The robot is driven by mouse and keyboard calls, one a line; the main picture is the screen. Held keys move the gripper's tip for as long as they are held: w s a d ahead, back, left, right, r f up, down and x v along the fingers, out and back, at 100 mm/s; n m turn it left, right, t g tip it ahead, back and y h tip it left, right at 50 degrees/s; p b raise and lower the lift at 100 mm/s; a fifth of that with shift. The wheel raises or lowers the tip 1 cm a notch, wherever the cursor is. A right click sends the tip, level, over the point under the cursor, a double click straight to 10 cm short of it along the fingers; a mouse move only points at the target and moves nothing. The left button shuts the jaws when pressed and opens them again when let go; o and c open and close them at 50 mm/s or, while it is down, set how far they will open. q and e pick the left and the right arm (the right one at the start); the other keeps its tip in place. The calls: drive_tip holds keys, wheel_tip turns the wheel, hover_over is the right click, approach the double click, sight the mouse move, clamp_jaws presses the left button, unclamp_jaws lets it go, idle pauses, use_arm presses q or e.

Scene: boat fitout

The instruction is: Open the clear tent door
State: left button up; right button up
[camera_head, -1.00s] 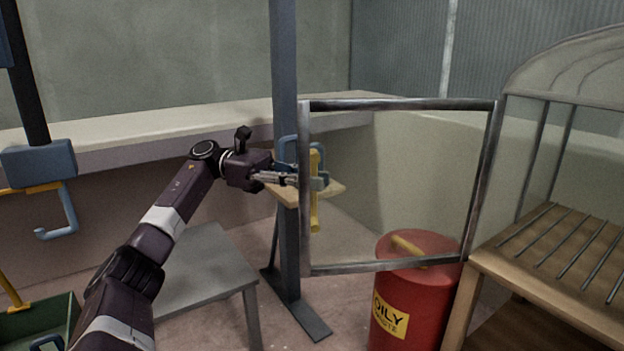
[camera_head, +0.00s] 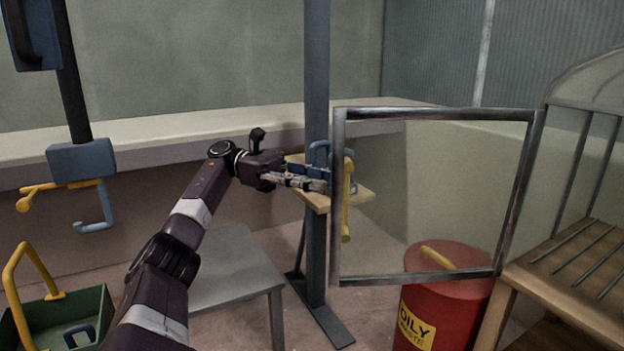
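The clear tent door (camera_head: 435,112) is a see-through panel in a grey metal frame. It stands swung out to the left from the clear-topped tent (camera_head: 590,90) at the right. Its yellow upright handle (camera_head: 347,205) is near the free left edge. My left gripper (camera_head: 318,186) is just left of the door's edge and the handle, apart from the handle as far as I can see. Its fingers look parted, with nothing between them. My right gripper is not in view.
A dark post (camera_head: 316,90) with a small wooden shelf (camera_head: 355,193) stands behind the door's edge. A red oily-waste bin (camera_head: 450,315) is below the door.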

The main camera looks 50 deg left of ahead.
use_arm(q)
drive_tip(key=shift+v, duration=1.2)
